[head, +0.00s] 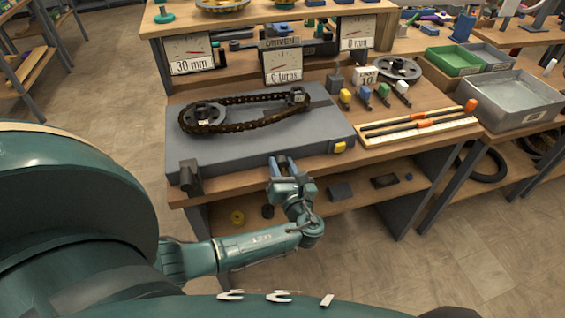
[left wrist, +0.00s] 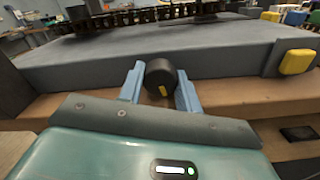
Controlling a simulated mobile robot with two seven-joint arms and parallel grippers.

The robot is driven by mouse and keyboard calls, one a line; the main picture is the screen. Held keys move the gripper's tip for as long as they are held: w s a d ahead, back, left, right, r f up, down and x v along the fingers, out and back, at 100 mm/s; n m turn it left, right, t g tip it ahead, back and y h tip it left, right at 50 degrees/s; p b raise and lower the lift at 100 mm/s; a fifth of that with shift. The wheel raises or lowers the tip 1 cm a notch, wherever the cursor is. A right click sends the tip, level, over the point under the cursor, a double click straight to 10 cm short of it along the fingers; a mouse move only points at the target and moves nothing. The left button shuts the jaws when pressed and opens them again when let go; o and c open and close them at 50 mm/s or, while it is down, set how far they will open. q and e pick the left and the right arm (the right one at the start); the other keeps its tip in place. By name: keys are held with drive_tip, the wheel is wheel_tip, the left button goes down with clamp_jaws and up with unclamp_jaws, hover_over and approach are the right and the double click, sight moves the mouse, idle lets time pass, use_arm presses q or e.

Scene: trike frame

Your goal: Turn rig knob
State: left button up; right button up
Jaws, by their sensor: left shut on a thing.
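The rig is a grey slab (head: 240,145) on the workbench, with a dark chain (head: 250,122) looped around a large and a small sprocket. The rig knob (left wrist: 160,74) is a black cylinder with a yellow mark, at the slab's front face in the left wrist view. My left gripper (head: 283,163) is at the slab's front edge. In the left wrist view its blue fingers (left wrist: 159,88) are on either side of the knob, shut on it. My right gripper is not in view.
Signs read "30 mm" (head: 190,53), "0 turns" (head: 283,65) and "0 mm" (head: 358,32). A yellow button (head: 341,147) is on the slab's front right. A black block (head: 190,178) stands at its front left corner. A tray of rods (head: 418,128) lies to the right.

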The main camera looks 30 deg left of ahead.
use_arm(q)
drive_tip(key=shift+f, duration=0.1)
drive_tip(key=o, duration=0.7)
drive_tip(key=v, duration=1.3)
drive_tip(key=shift+d, duration=0.15)
drive_tip(key=shift+s, duration=0.1)
